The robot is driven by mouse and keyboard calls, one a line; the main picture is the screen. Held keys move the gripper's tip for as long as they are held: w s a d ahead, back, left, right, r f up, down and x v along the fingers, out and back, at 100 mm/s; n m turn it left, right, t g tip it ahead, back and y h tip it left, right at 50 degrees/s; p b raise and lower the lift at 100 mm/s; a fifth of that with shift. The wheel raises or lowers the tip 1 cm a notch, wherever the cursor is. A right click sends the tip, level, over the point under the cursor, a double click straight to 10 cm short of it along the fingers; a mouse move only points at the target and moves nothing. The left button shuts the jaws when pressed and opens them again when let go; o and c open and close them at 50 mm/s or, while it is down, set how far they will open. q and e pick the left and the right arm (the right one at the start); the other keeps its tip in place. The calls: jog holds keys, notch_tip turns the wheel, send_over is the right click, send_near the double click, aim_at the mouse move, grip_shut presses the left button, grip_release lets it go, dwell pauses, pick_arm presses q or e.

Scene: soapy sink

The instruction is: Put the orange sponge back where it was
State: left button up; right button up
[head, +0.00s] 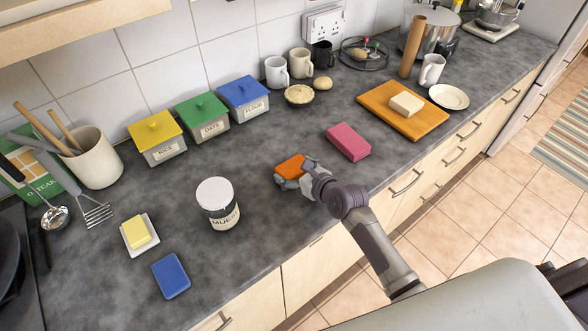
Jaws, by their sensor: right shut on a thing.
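The orange sponge (290,166) is at the middle of the grey counter. My right gripper (290,178) is shut on it, and its fingers cover the near part of the sponge. I cannot tell whether the sponge touches the counter. A pink sponge (348,141) lies to the right of it, and a blue sponge (171,276) lies at the front left. My left gripper is not in view.
A muesli jar (219,204) stands left of my right gripper. A yellow block on a white dish (139,234) is further left. A wooden board (404,111) lies at the right. Canisters (202,118) line the wall. The counter between jar and canisters is clear.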

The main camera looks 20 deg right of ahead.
jog(key=shift+a+f, duration=0.1)
jog(key=o, duration=0.5)
jog(key=v, duration=1.2)
jog(key=shift+b, duration=0.3)
